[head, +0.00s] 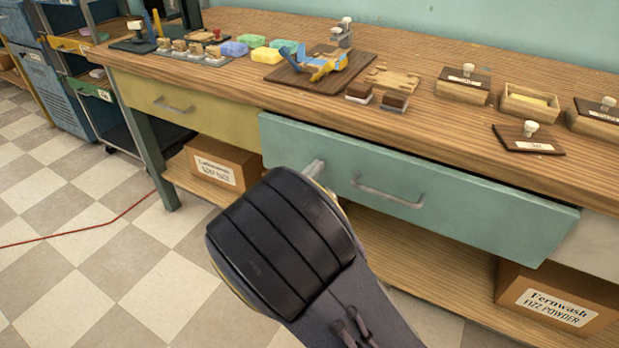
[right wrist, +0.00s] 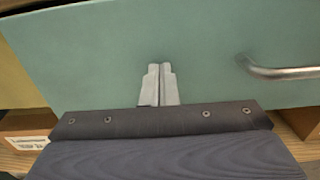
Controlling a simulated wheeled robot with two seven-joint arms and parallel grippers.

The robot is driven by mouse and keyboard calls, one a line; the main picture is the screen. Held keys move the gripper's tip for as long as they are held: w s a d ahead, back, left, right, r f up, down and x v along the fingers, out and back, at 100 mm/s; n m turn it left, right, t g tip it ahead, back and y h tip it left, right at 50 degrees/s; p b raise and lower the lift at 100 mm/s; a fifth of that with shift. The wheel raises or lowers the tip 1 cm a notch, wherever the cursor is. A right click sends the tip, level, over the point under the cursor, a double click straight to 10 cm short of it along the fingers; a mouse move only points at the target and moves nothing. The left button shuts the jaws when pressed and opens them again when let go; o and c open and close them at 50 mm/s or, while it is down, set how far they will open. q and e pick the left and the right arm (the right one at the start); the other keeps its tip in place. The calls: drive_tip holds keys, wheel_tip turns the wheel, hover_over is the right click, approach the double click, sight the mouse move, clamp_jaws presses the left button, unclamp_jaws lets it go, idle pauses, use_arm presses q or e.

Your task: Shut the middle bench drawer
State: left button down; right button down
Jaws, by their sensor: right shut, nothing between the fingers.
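The middle bench drawer (head: 445,205) has a teal front and a silver bar handle (head: 388,192). It stands out from the bench, with a dark gap along its top edge. My right gripper (head: 315,166) is shut and empty, with its fingertips at the drawer front, left of the handle. In the right wrist view the closed fingers (right wrist: 158,70) point at the teal front (right wrist: 110,50), and the handle (right wrist: 280,70) is to their right. They look to be touching the front or very close; I cannot tell which. My left gripper is not in view.
The yellow drawer (head: 190,108) on the left looks shut. The wooden bench top (head: 225,85) holds soaps, boxes and tools. Cardboard boxes (head: 222,165) (head: 555,298) stand on the lower shelf. A red cable (head: 75,233) lies on the checkered floor, which is otherwise open at the left.

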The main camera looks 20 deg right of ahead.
sight(325, 157)
drive_tip(key=x, duration=0.4)
drive_tip(key=shift+w+d+p, duration=0.25)
drive_tip(key=shift+p, duration=0.1)
drive_tip(key=shift+r, duration=0.2)
drive_tip(key=shift+d, duration=0.1)
